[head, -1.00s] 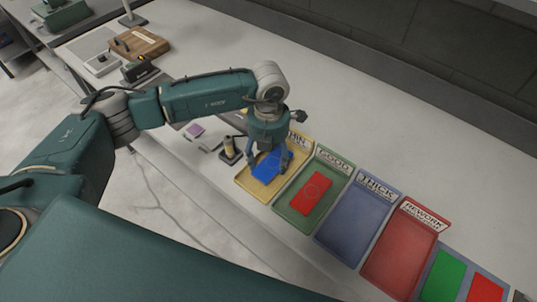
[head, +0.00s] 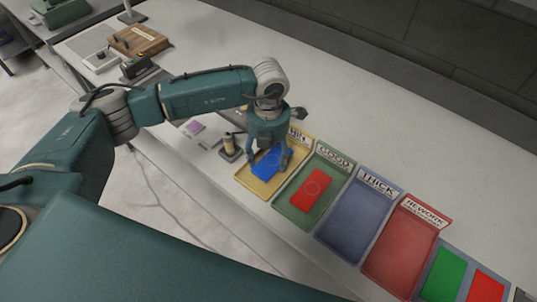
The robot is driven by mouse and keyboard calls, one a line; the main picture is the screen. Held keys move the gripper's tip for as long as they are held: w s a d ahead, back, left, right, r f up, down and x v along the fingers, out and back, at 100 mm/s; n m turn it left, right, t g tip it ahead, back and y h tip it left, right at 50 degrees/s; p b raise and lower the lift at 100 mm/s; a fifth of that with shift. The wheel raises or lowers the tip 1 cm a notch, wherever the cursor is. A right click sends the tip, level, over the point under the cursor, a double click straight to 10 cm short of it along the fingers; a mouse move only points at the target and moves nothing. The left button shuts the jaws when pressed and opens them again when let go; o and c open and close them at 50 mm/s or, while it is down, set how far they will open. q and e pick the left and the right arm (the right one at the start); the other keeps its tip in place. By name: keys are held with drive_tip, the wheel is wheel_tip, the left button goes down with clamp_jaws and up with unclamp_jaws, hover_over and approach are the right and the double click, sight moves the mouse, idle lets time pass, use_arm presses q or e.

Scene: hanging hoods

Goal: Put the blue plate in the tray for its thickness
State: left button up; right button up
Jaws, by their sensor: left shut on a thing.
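The blue plate (head: 266,164) is at the yellow tray (head: 256,185) labelled THIN, in the middle of the head view. It looks low over or on the tray floor; I cannot tell if it touches. My left gripper (head: 268,158) points down and is shut on the blue plate, hiding part of it and part of the THIN label. The green tray (head: 295,213) labelled GOOD holds a red plate (head: 314,190). The blue tray (head: 357,215) labelled THICK is empty. My right gripper is not in view.
A red REWORK tray (head: 400,245) is empty, right of the THICK tray. Beyond it lie a green plate (head: 444,273) and another red plate (head: 487,286). A small post stand (head: 229,148) is close left of the THIN tray. The table behind the trays is clear.

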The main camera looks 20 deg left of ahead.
use_arm(q)
drive_tip(key=shift+f+b, duration=0.45)
drive_tip(key=shift+f, duration=0.1)
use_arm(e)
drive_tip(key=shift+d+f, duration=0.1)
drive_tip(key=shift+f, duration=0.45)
